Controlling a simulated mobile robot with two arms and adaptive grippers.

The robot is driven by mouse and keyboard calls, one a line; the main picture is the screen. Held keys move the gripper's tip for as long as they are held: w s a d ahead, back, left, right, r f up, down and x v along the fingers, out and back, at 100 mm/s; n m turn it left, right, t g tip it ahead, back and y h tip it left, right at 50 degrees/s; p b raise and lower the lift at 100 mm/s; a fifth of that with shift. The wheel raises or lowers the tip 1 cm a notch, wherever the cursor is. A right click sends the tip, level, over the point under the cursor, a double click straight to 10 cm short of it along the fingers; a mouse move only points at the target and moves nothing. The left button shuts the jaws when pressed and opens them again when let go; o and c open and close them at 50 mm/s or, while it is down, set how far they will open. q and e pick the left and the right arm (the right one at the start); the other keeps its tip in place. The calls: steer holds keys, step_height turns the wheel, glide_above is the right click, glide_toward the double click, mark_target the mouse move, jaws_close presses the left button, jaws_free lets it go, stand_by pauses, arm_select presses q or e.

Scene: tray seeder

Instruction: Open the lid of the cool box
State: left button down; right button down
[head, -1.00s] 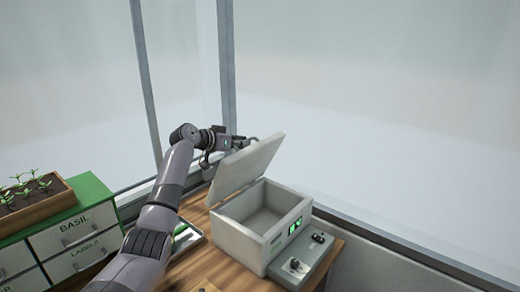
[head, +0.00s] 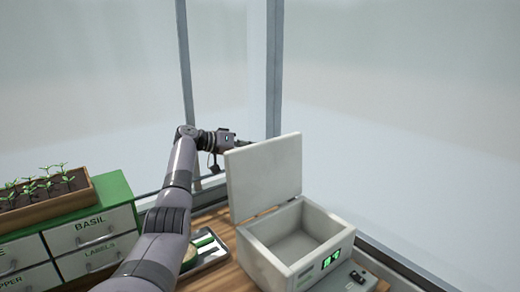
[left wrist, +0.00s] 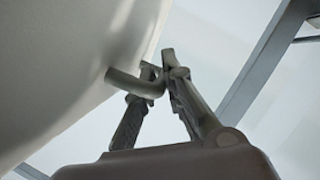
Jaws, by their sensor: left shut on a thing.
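The cool box (head: 285,265) is a pale box with a green display, standing on the wooden bench. Its lid (head: 265,178) stands raised, close to upright, and the empty-looking inside shows. My left arm reaches in from the left, and its gripper (left wrist: 158,76) is at the outer face of the lid, partly hidden behind it in the head view. In the left wrist view the fingers are shut on the lid's bar handle (left wrist: 128,82), which sticks out from the lid (left wrist: 75,60). My right gripper is not in view.
A green-topped drawer cabinet (head: 122,188) with a planter of seedlings (head: 45,207) stands at the left. A tray (head: 212,262) lies on the bench between my arm and the cool box. Window frames (head: 274,70) rise behind the bench.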

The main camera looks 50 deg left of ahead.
arm_select(q)
steer(key=shift+d+f, duration=0.1)
steer(key=c, duration=2)
jaws_free()
steer(key=shift+w, duration=0.1)
steer(key=shift+o, duration=0.2)
steer(key=shift+s+a, duration=0.2)
steer(key=shift+s, duration=0.25)
steer(key=v, duration=1.1)
steer(key=shift+r, duration=0.3)
